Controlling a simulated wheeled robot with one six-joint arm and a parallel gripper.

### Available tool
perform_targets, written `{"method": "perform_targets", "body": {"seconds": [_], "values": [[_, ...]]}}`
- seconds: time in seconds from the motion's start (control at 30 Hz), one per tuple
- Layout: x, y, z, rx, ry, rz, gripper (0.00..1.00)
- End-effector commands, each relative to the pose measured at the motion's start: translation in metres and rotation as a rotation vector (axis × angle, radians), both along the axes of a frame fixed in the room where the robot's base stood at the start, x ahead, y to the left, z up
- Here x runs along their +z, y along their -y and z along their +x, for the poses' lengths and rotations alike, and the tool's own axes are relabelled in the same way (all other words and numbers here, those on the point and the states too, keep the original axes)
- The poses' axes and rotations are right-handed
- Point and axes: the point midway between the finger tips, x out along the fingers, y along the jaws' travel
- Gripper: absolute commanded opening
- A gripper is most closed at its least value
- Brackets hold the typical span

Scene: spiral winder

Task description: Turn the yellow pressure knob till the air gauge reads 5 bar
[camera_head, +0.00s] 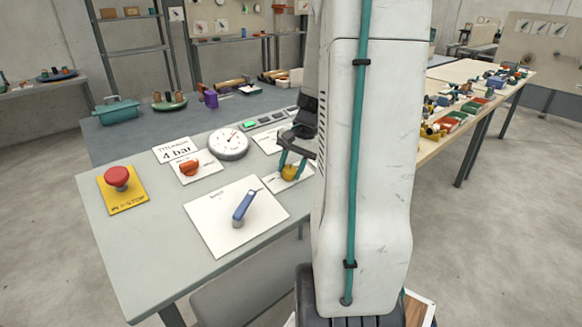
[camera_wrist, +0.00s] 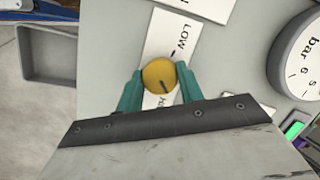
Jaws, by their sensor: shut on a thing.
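The yellow pressure knob (camera_head: 289,172) stands on a white label plate on the grey panel table. In the wrist view the knob (camera_wrist: 159,76) sits between the two teal fingers of my gripper (camera_wrist: 160,86), which is shut on it. The round white air gauge (camera_head: 229,143) stands left of my gripper in the head view. Its needle is too small to read.
A red stop button (camera_head: 117,177) on a yellow plate, an orange knob (camera_head: 189,167) and a blue lever (camera_head: 243,207) share the table. A green-lit indicator (camera_head: 250,123) is behind the gauge. My arm hides the table's right part.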

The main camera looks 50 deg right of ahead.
Motion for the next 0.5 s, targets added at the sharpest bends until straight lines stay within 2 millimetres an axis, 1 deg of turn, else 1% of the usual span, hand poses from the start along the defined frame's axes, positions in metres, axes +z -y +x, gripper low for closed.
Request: {"method": "perform_targets", "body": {"seconds": [0.2, 0.5], "values": [[0.0007, 0.0008, 0.0004, -0.061, 0.007, 0.017, 0.14], [0.0007, 0.0008, 0.0004, -0.08, 0.009, 0.022, 0.14]]}}
